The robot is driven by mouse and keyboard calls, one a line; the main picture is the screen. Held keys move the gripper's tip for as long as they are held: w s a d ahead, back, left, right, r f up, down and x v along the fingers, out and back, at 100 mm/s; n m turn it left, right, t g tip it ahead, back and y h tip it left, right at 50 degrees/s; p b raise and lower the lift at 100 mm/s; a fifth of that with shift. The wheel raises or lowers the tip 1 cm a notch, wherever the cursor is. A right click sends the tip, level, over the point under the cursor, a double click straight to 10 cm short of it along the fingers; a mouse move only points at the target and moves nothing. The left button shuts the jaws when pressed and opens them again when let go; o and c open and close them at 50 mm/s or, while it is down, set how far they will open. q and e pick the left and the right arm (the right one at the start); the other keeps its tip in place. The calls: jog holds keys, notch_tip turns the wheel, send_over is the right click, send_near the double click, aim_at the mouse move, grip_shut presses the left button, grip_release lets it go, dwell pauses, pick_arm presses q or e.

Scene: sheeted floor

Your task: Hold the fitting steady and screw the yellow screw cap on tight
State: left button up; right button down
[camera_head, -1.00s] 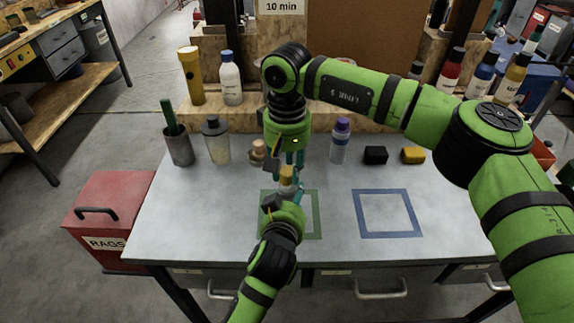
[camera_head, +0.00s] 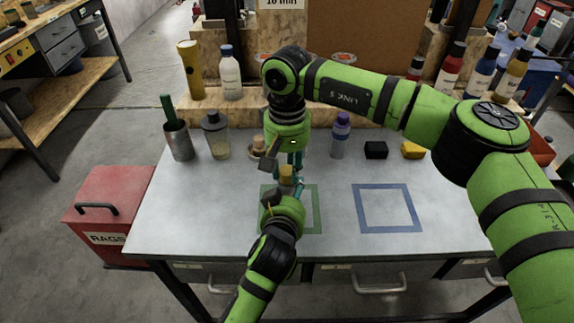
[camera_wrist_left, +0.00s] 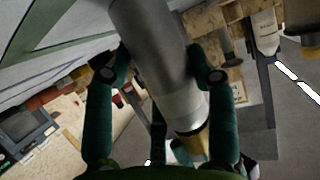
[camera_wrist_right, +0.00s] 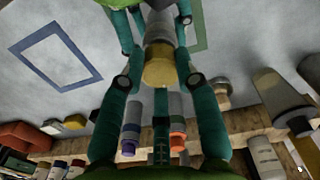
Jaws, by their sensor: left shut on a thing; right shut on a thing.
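The fitting (camera_wrist_left: 150,45) is a grey cylinder with a paler band near one end. My left gripper (camera_wrist_left: 160,76) is shut around its body, above the green taped square in the head view. The yellow screw cap (camera_wrist_right: 160,68) sits at the fitting's upper end, and it also shows in the head view (camera_head: 286,172). My right gripper (camera_wrist_right: 159,82) comes from above and is shut on the cap, one finger on each side. How far the cap is threaded on cannot be told. The left gripper hides most of the fitting in the head view.
The green taped square (camera_head: 318,210) lies under the hands, with a blue taped square (camera_head: 361,212) to its right. A cup with a green-handled tool (camera_head: 179,142), bottles, a black block (camera_head: 376,150) and a yellow block (camera_head: 412,150) stand along the back.

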jog(key=m, duration=0.4)
jog(key=shift+m, duration=0.4)
jog(key=m, duration=0.8)
jog(key=shift+m, duration=0.4)
jog(key=m, duration=0.5)
jog(key=shift+r, duration=0.1)
jog(key=c, duration=0.8)
grip_release()
jog(key=shift+c, duration=0.9)
